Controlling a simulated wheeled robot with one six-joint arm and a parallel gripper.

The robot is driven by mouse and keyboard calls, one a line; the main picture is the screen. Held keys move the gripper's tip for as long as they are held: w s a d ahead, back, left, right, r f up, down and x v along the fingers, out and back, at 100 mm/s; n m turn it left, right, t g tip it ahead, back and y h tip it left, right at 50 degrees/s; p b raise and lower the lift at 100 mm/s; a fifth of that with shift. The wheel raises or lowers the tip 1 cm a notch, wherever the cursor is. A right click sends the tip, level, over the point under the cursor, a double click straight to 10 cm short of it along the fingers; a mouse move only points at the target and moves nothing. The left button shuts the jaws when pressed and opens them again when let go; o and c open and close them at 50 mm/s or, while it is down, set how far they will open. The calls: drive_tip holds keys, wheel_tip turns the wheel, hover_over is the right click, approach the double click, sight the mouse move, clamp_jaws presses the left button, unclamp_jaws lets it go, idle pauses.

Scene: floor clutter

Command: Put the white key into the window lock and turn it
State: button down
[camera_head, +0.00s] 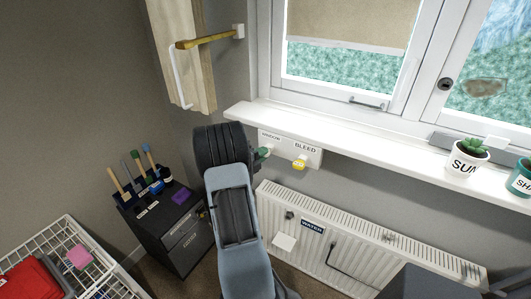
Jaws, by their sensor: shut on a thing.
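The window lock appears to be the dark round fitting (445,84) on the white upright between the two window panes. I cannot make out a white key. A key board (283,150) below the sill has labels that seem to read WINDOW and BLEED. A green piece (263,153) is at its left end, partly beside my arm, and a yellow tag (300,163) hangs under BLEED. My blue-grey arm stands in the middle, in front of the wall left of the radiator. My gripper does not show, and whatever it holds is hidden.
A white sill (350,140) runs under the window, with potted plants (468,158) at its right. A radiator (355,250) is below. A black cabinet with tools (165,225) and a white wire basket (70,255) stand left. A yellow bar (205,40) juts from the wooden panel.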

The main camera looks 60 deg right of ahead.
drive_tip(key=shift+a+p, duration=0.4)
drive_tip(key=shift+a, duration=0.3)
idle(0.6)
drive_tip(key=shift+a+p, duration=0.55)
drive_tip(key=shift+a, duration=0.85)
drive_tip(key=shift+d, duration=2.15)
drive_tip(key=c, duration=1.1)
unclamp_jaws()
drive_tip(key=shift+s+a+p+v, duration=0.1)
drive_tip(key=shift+s+p+v, duration=0.3)
drive_tip(key=shift+v, duration=1.05)
drive_tip(key=shift+s+a+p+v, duration=0.15)
drive_tip(key=shift+p+v, duration=0.35)
drive_tip(key=shift+v, duration=0.95)
drive_tip(key=shift+s+p+v, duration=0.3)
drive_tip(key=shift+p+v, duration=0.15)
drive_tip(key=shift+v, duration=1)
